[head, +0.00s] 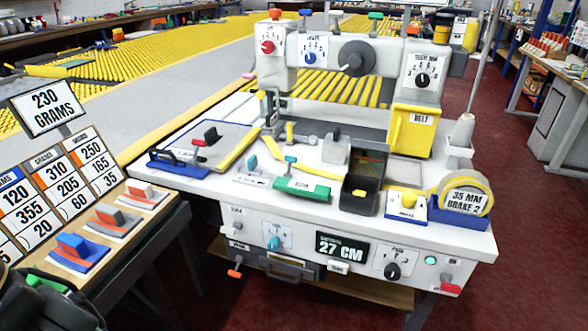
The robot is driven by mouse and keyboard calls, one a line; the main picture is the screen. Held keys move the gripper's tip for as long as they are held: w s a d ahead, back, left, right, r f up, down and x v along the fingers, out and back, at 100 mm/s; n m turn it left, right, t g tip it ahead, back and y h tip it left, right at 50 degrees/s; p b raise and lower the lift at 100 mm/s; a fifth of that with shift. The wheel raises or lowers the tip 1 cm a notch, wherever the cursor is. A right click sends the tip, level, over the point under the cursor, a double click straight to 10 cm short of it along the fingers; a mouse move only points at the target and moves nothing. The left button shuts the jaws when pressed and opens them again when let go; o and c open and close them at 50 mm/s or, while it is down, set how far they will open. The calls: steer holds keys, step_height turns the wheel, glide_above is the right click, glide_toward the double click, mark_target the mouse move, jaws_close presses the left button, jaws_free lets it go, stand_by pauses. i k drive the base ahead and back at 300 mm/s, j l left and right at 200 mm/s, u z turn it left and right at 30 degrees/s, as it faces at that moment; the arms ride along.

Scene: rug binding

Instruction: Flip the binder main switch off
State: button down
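The binder (345,190) is a white machine on a bench-like body with several controls. On its front panel are a red switch (451,287) at the far right, a lit green-white button (430,260), a black knob (392,271), a teal knob (274,243) and an orange-handled lever (235,272) at lower left. The small labels beside these are too small to read, so I cannot tell which is the main switch, nor its position. A dark display (342,248) reads 27 CM. My gripper's fingertips do not show in the head view.
A yellow tape roll (466,195) sits at the binder's right end. Dark red floor (530,240) is open to the right. A large yellow-patterned rug (180,60) lies behind.

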mark_target(446, 285)
steer(key=z, duration=1)
